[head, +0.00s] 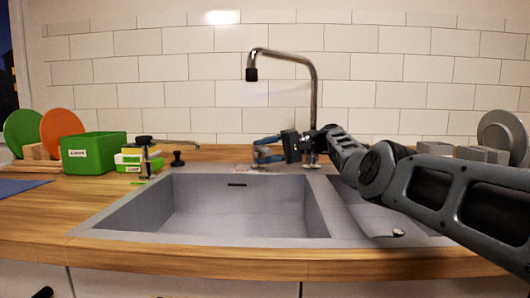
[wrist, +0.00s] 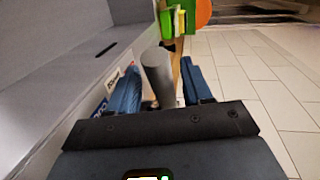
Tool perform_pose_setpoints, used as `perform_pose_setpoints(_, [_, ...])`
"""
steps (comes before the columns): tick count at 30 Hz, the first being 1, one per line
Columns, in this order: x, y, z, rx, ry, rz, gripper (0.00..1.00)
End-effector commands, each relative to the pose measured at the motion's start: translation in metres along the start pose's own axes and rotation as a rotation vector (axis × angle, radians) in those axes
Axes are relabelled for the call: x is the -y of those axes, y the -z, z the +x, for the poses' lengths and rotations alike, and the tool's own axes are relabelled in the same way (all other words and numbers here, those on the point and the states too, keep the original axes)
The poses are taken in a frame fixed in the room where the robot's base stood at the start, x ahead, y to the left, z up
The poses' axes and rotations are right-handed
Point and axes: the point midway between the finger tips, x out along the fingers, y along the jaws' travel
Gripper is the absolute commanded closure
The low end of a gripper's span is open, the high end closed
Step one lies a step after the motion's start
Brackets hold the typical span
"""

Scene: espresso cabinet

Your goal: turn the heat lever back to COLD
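A grey, rounded lever (wrist: 160,75) stands between the two blue fingers of my gripper (wrist: 160,88) in the wrist view. I take it to be the heat lever. The fingers are apart, with a narrow gap showing on each side of the lever. A small label plate with red and blue marks (wrist: 112,80) lies beside the left finger, and its words are too small to read. In the head view my gripper (head: 264,151) is low behind the sink's back rim, left of the tall faucet (head: 314,95). The lever is hidden there.
The sink basin (head: 240,210) is empty. At its left stand a small tap (head: 147,160), a black knob (head: 178,159) and a green box (head: 94,152). Grey blocks (head: 482,154) and plates (head: 503,137) stand at the right. The tiled wall (head: 200,80) is close behind my gripper.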

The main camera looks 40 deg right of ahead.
Motion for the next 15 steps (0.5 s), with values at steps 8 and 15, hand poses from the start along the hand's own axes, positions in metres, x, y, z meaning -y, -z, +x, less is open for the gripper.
perform_pose_setpoints(8, [0.002,0.000,-0.007,-0.001,0.001,-0.002,0.51])
perform_pose_setpoints(15, [0.002,0.001,-0.045,-0.003,0.001,-0.001,0.51])
